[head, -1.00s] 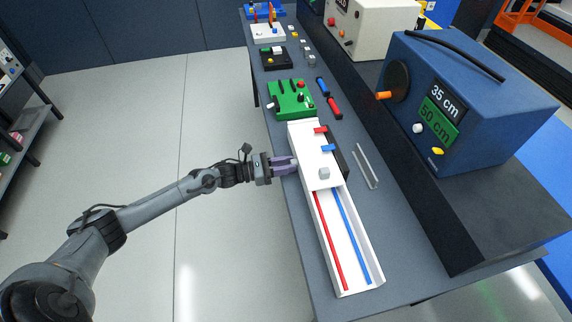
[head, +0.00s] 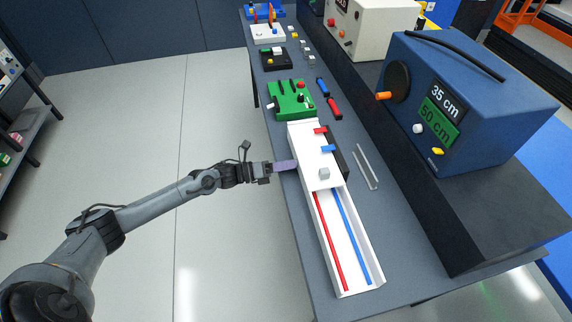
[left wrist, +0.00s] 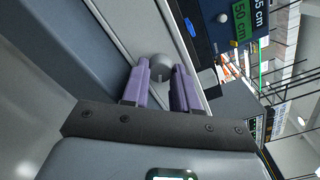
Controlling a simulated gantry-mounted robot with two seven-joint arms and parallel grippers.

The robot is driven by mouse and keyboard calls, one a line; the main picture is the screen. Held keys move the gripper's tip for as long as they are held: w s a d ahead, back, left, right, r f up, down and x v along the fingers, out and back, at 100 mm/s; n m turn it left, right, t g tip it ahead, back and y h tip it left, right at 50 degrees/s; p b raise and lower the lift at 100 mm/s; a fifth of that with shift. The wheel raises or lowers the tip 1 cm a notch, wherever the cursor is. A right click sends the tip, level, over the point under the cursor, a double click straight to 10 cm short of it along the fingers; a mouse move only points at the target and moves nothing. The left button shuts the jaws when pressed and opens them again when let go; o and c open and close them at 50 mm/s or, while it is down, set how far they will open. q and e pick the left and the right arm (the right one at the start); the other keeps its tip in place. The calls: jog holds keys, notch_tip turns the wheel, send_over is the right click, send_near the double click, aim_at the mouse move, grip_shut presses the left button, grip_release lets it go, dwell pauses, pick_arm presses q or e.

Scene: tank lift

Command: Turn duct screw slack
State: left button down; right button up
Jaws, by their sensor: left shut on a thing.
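The white duct (head: 349,278) lies along the bench's near side, with a red and a blue strip inside its open lower part. A white cover (head: 316,166) spans its upper part. My left gripper (head: 293,165) reaches in from the left against the duct's side. In the left wrist view its purple fingers are shut on a round grey screw head (left wrist: 159,64) with a slot-like mark. In the head view the screw is hidden by the fingers. My right gripper is not in view.
A green box (head: 291,98) with knobs stands just beyond the duct. Two thin metal rods (head: 367,166) lie to the right. A blue machine (head: 470,100) with 35 cm and 50 cm labels stands behind on the dark bench (head: 420,265).

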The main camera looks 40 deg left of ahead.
pick_arm(q)
jog(key=n+p, duration=0.1)
jog(key=n, duration=0.5)
jog(key=shift+r, duration=0.15)
jog(key=n+p, duration=0.2)
jog(key=n, duration=0.3)
jog(key=shift+n, duration=0.4)
jog(key=n+p, duration=0.1)
jog(key=n, duration=0.2)
jog(key=shift+n, duration=0.3)
jog(key=n+p, duration=0.1)
jog(key=n, duration=0.2)
jog(key=shift+n, duration=0.4)
jog(key=n+p, duration=0.1)
jog(key=n, duration=0.2)
jog(key=shift+n, duration=0.6)
jog(key=c, duration=0.9)
grip_release()
